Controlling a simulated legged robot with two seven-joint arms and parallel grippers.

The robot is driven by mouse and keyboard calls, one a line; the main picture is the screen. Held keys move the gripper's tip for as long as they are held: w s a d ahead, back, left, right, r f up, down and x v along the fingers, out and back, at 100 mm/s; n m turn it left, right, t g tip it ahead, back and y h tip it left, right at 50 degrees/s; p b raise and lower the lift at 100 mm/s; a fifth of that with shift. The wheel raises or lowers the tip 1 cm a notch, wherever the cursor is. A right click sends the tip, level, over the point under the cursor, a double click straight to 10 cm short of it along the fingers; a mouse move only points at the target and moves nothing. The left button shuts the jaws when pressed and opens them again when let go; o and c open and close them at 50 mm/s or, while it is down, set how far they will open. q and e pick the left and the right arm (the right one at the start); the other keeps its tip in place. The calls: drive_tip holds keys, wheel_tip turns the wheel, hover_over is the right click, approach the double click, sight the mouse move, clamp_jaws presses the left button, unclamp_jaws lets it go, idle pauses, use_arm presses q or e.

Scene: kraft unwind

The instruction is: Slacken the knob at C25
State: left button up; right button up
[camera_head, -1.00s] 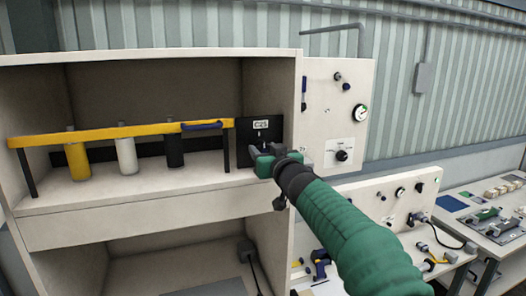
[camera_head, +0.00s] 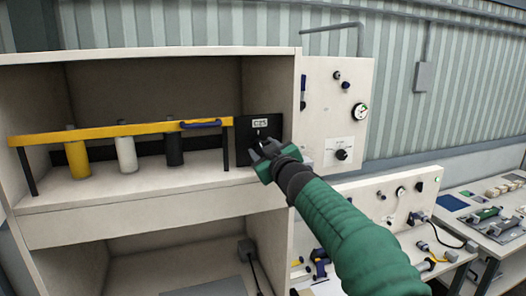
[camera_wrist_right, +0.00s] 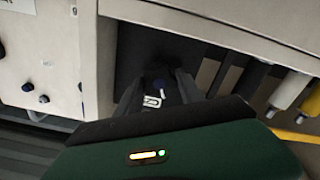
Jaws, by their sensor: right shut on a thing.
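A black panel (camera_head: 244,132) with a white label reading C25 (camera_head: 260,123) stands at the right end of the upper shelf. My right gripper (camera_head: 258,150) is at the panel, just below the label, its arm coming in from the lower right. In the right wrist view its dark fingers (camera_wrist_right: 159,88) are on either side of a small dark knob (camera_wrist_right: 160,85), and the label (camera_wrist_right: 152,101) appears close by, turned over. The gripper is shut on the knob, which is mostly hidden by the fingers in the head view. My left gripper is not in view.
A yellow bar (camera_head: 110,131) with a blue handle (camera_head: 201,124) runs before yellow (camera_head: 77,160), white (camera_head: 126,155) and black (camera_head: 175,150) cylinders on the shelf. A white panel (camera_head: 340,105) with a gauge (camera_head: 360,112) stands right of the cabinet.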

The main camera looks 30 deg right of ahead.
drive_tip(key=n, duration=0.4)
drive_tip(key=shift+a+r+n+b, duration=0.1)
drive_tip(key=shift+n+b, duration=0.2)
drive_tip(key=n+b, duration=0.1)
drive_tip(key=n, duration=0.3)
drive_tip(key=shift+a+n, duration=0.1)
drive_tip(key=shift+n, duration=0.2)
drive_tip(key=n, duration=0.4)
drive_tip(key=n+b, duration=0.1)
drive_tip(key=n, duration=0.1)
drive_tip(key=shift+s+f, duration=0.1)
drive_tip(key=shift+f, duration=0.3)
drive_tip(key=shift+f+n+b, duration=0.15)
drive_tip(key=shift+n+b, duration=0.15)
drive_tip(key=shift+n, duration=0.7)
drive_tip(key=shift+f, duration=0.15)
drive_tip(key=o, duration=1.3)
drive_tip(key=shift+o, duration=0.5)
drive_tip(key=shift+w+a, duration=0.15)
drive_tip(key=shift+w, duration=0.05)
drive_tip(key=shift+s+r, duration=0.1)
drive_tip(key=shift+r, duration=0.1)
